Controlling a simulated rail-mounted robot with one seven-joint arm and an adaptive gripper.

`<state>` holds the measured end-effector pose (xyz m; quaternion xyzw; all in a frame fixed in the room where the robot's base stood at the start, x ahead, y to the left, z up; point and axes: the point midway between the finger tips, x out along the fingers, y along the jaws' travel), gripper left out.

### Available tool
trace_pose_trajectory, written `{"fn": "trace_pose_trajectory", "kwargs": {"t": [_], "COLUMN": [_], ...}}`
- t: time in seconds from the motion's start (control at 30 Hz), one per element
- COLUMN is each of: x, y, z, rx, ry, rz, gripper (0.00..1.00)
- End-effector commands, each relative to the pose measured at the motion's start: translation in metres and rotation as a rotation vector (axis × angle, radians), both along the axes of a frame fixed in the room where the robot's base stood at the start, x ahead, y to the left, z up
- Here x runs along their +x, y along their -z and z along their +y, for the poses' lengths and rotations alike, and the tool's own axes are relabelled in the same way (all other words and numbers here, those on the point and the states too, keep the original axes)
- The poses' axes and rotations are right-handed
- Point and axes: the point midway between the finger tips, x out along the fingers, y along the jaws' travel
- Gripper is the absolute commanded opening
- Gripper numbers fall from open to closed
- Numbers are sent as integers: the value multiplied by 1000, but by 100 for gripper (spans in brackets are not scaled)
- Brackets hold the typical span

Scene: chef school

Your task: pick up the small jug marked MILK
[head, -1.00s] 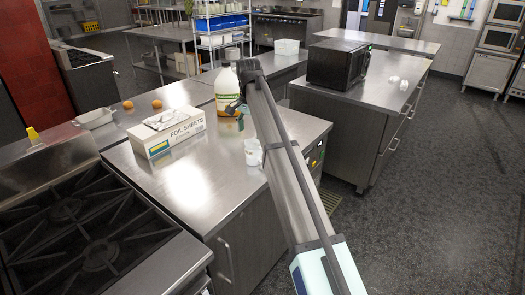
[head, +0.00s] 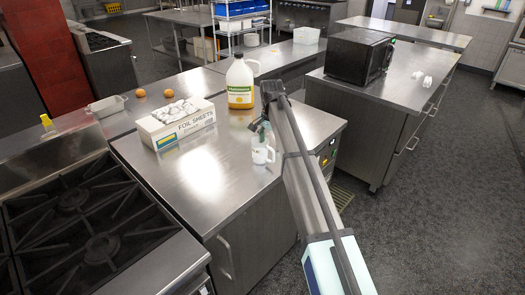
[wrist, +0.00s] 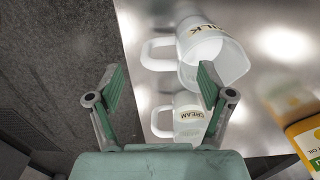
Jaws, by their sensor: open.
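The small white jug marked MILK (wrist: 208,52) is in the upper middle of the wrist view, its handle on the left. A second white jug marked CREAM (wrist: 188,122) is below it in that view, nearer my gripper, its handle also on the left. My gripper (wrist: 160,78) is open and empty. The right finger overlaps the MILK jug's body in the picture, and its handle shows between the fingers; I cannot tell whether they touch. In the head view my gripper (head: 263,132) is just above the white jugs (head: 262,155), which I cannot tell apart there.
The jugs are near the right edge of the steel counter (head: 215,190). Behind them is an oil bottle (head: 240,85); it also shows in the wrist view (wrist: 306,140). A foil sheets box (head: 176,124) is to the left. A stove (head: 85,225) is at front left.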

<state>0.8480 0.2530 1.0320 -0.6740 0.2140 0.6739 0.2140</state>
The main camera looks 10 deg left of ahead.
Motion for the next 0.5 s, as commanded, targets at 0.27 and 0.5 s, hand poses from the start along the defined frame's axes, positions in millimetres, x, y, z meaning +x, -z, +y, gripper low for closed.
{"fn": "trace_pose_trajectory", "kwargs": {"t": [0.27,0.5], "x": [0,0], "y": [25,36], "z": [0,0], "rx": [0,0], "ry": [0,0], "rz": [0,1], "gripper": [80,80]}}
